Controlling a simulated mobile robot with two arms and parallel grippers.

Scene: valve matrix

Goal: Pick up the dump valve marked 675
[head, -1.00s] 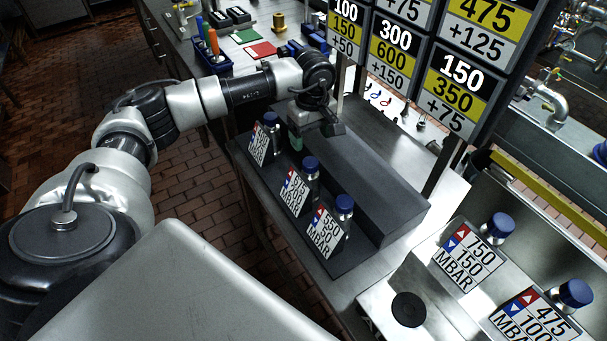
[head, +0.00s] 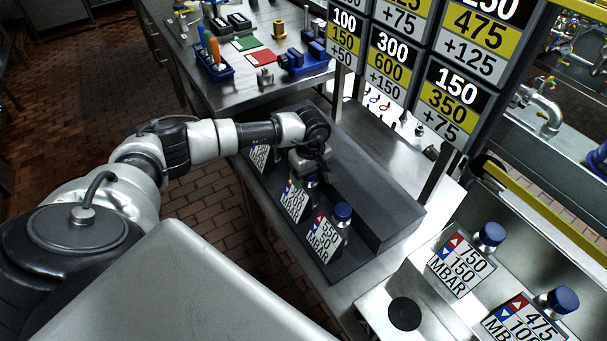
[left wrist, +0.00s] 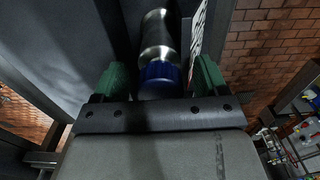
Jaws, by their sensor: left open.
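The dump valve marked 675 is the middle of three on the dark stepped rack; its plate (head: 294,199) shows in the head view, with its upper part partly covered. My left gripper (head: 311,176) is over this valve and hides much of its body and cap. In the left wrist view, my left gripper (left wrist: 160,82) is open, with green fingertips on either side of a blue-capped metal valve (left wrist: 158,42). The blue cap is between the fingers, with gaps on both sides. Its plate (left wrist: 199,30) is seen edge-on at the right. My right gripper is out of view.
A valve marked 550 (head: 325,238) stands close in front, and another plate (head: 259,155) is behind, partly covered by my arm. The dark rack (head: 385,213) has a raised step beside the valves. Valves marked 750 (head: 458,265) and 475 (head: 521,322) stand at the right.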

